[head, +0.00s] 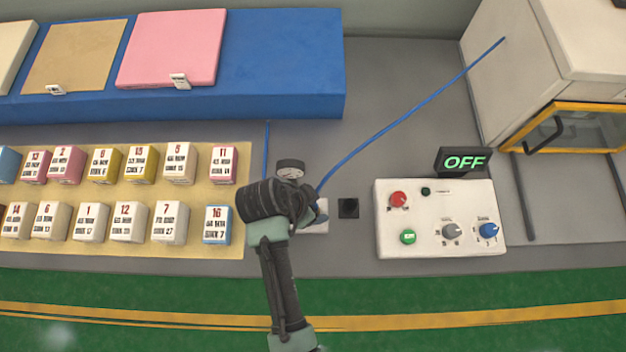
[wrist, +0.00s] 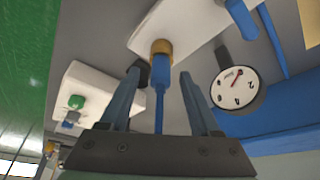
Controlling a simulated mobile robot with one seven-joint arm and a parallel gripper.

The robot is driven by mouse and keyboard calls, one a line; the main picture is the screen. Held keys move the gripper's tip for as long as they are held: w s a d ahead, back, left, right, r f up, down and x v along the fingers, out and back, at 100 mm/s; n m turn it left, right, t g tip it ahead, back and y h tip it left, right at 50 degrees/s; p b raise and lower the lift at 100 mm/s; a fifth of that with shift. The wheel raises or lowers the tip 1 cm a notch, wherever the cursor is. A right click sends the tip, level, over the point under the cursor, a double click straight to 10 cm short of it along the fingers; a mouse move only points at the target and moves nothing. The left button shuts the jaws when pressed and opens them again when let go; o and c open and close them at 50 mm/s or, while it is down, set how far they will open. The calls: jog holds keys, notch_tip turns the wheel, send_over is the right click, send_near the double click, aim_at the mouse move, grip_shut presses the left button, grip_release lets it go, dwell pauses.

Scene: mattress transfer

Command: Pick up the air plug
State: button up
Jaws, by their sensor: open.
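The air plug (wrist: 160,72) is blue, with a blue hose (wrist: 158,112) running from it. It meets a brass-coloured fitting (wrist: 161,47) on a white block (wrist: 180,20) in the wrist view. My gripper (wrist: 159,75) is open, with one finger on each side of the plug in that picture. Gaps show between both fingers and the plug; I cannot tell the depth match. In the head view my arm hides the plug, while the blue hose (head: 400,118) runs up right to a white machine and the block (head: 318,228) partly shows.
A round gauge (wrist: 238,89) stands close right of the fingers; it also shows in the head view (head: 290,169). A small black box (head: 348,207) and a white control panel (head: 440,220) with an OFF sign (head: 464,161) lie to the right. Numbered blocks (head: 128,222) stand left.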

grip_shut()
jog(key=shift+r, duration=0.1)
dwell(0.4)
notch_tip(320, 180, up, 9)
jog(key=shift+r+b, duration=0.1)
jog(key=shift+b, duration=0.35)
notch_tip(320, 180, up, 6)
jog(key=p, duration=0.5)
dwell(0.4)
